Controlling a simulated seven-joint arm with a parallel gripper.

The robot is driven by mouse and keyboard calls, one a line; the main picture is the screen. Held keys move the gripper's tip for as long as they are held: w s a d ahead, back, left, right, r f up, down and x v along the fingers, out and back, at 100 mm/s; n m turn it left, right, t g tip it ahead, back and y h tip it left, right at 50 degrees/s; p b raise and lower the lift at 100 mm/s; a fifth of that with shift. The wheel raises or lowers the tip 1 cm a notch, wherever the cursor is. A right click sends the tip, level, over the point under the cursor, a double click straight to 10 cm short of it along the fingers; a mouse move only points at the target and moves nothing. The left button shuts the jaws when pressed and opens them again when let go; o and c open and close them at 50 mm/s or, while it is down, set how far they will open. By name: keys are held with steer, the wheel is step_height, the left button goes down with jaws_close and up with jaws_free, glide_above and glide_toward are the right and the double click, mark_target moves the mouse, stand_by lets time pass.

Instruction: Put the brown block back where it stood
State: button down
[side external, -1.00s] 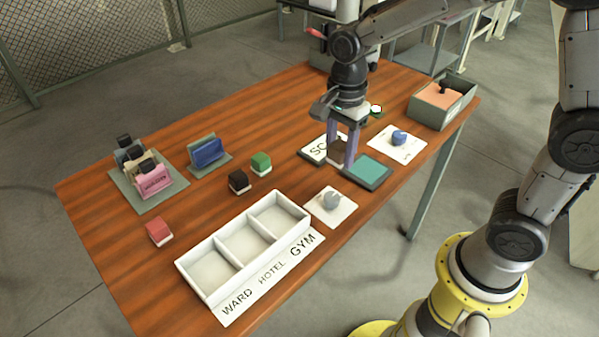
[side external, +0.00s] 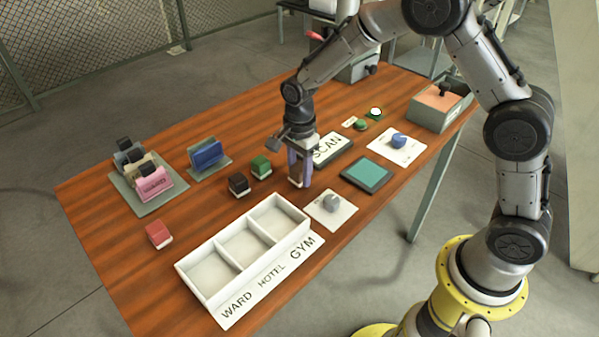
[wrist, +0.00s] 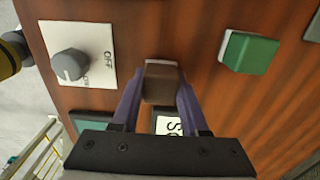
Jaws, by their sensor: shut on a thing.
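My gripper (side external: 299,170) is shut on a brown block (wrist: 162,82). The block shows between the two purple fingers in the wrist view and is mostly hidden by them in the side view. The gripper points down over the wood to the right of a green block (side external: 261,167) and behind the grey-knob card. I cannot tell whether the held block touches the table. A second, darker brown block (side external: 239,184) with a white base stands left of the green block. The green block also shows in the wrist view (wrist: 248,53), apart from the fingers.
A white three-compartment tray (side external: 208,292) marked WARD, HOTEL and GYM is in front. A grey-knob card (side external: 345,212), teal pad (side external: 366,173) and SCAN pad (side external: 334,147) lie nearby. Bare wood lies between.

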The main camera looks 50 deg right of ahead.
mark_target(300, 166)
steer(key=shift+f, duration=0.2)
steer(key=shift+f, duration=0.2)
steer(key=shift+c, duration=2.1)
jaws_free()
steer(key=shift+r, duration=0.15)
step_height(300, 166, up, 12)
steer(key=shift+r, duration=0.2)
